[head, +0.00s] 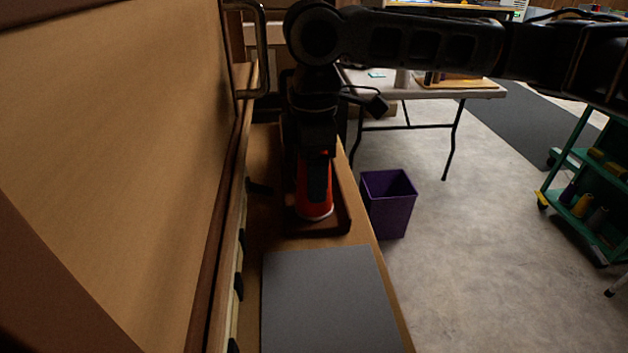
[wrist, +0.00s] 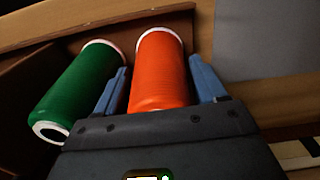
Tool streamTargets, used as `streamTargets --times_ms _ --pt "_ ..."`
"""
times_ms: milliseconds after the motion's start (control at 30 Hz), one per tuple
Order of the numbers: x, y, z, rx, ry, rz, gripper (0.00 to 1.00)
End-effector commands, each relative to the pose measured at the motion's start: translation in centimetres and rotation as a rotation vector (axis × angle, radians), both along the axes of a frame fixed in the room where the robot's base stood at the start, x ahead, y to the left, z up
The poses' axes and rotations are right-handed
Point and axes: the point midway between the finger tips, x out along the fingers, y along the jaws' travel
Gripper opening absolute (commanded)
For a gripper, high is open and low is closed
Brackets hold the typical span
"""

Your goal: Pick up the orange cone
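The orange cone (wrist: 160,75), a spool with white rims, stands between the two blue fingers of my gripper (wrist: 157,66) in the wrist view. A narrow gap shows between each fingertip and the cone, so my gripper is open around it. In the head view, the lower part of the orange cone (head: 318,210) shows below my dark gripper (head: 317,185), which hides its upper part. A green cone (wrist: 78,92) with white rims is close to the left of my gripper in the wrist view.
The orange cone is in a brown wooden tray (head: 343,222) on a narrow wooden shelf. A grey mat (head: 325,300) lies in front of it. A tan panel (head: 110,130) rises close on the left. A purple bin (head: 389,205) and a green cart (head: 590,185) stand on the right.

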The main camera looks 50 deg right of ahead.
Motion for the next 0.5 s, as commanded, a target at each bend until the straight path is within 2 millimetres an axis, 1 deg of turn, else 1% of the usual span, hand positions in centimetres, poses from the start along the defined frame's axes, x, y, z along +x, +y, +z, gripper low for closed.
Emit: streamTargets --times_ms 33,67,500 --pt "0.0 0.0 0.01 0.0 0.0 0.0 0.65" --pt "0.0 0.0 0.01 0.0 0.0 0.0 0.62" --pt "0.0 0.0 0.02 0.0 0.0 0.0 0.21"
